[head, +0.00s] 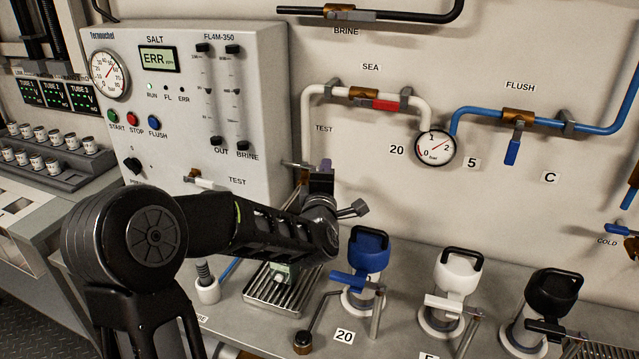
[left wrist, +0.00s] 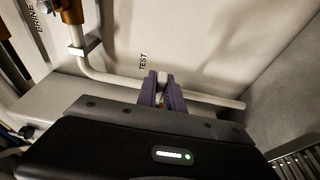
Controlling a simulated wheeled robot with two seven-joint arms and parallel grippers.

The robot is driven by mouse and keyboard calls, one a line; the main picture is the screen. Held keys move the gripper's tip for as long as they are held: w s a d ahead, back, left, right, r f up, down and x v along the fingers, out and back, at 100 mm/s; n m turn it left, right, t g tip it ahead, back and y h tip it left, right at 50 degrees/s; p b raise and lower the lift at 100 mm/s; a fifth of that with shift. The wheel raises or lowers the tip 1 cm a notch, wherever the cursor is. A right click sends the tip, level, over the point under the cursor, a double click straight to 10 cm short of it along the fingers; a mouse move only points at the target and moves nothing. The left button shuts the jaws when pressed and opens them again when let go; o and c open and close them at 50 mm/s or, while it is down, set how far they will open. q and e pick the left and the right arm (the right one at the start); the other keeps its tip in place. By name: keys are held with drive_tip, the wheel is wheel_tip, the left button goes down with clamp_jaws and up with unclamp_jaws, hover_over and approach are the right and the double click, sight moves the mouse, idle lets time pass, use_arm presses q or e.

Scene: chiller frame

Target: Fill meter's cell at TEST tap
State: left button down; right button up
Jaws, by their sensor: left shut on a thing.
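The TEST label (head: 324,128) is on the wall beside a white pipe (head: 307,125) that runs down from the SEA line. My left gripper (head: 322,168) is at the lower end of this pipe, its arm coming in from the left. In the left wrist view its purple fingers (left wrist: 162,92) are shut on a small part at the pipe, seemingly the TEST tap's handle, which they mostly hide. A small pale-green device (head: 285,272), perhaps the meter, stands on the slatted drip tray (head: 262,311) below, partly hidden by my arm. Its cell cannot be made out. My right gripper is not in view.
The salt panel (head: 270,100) shows ERR on its display (head: 159,59). A pressure gauge (head: 435,149) hangs above. A rack of small cups (head: 50,150) is at left.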

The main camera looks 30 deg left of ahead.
use_arm(q)
drive_tip(key=shift+w+d+n+g+y+b, duration=0.1)
drive_tip(key=shift+w+n+g+y+b, duration=0.3)
drive_tip(key=shift+n+y+b, duration=0.45)
drive_tip(key=shift+a+r+n+g+y, duration=0.2)
drive_tip(key=shift+n+g+y, duration=0.15)
drive_tip(key=shift+g+y, duration=0.35)
drive_tip(key=c, duration=1.9)
unclamp_jaws()
drive_tip(key=o, duration=0.4)
drive_tip(key=shift+w+f, duration=0.1)
drive_tip(key=shift+w, duration=0.05)
drive_tip(key=shift+o, duration=0.2)
